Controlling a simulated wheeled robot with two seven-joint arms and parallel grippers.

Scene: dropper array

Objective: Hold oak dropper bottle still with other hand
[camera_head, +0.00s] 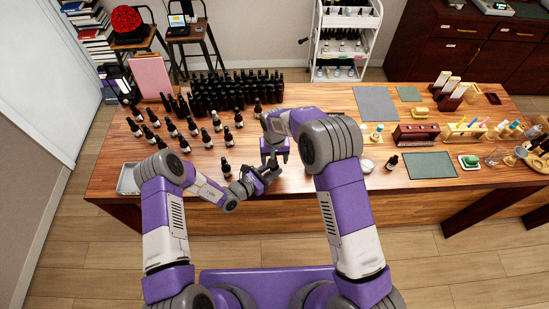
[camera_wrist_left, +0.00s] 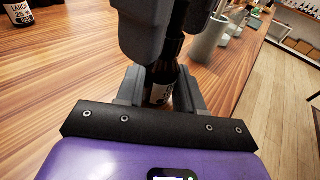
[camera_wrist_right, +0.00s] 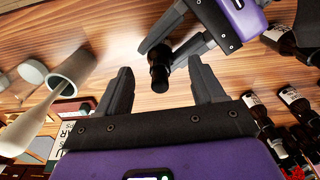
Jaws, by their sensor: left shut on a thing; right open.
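A dark dropper bottle (camera_wrist_left: 160,92) with a white label stands between my left fingers in the left wrist view. My left gripper (camera_wrist_left: 158,88) is shut on its body, low over the table; the label's name is unreadable. In the right wrist view its black top (camera_wrist_right: 159,72) points toward my right gripper (camera_wrist_right: 163,88). My right gripper is open, with one finger to each side of the top and a gap between. In the head view, my left gripper (camera_head: 264,175) and my right gripper (camera_head: 275,156) meet near the front edge, largely hiding the bottle.
A bottle labelled larch (camera_wrist_left: 22,14) stands apart on the table. Several labelled bottles (camera_head: 184,143) and a dense block of dark bottles (camera_head: 225,92) fill the left and back. A tray (camera_head: 127,178) sits at far left.

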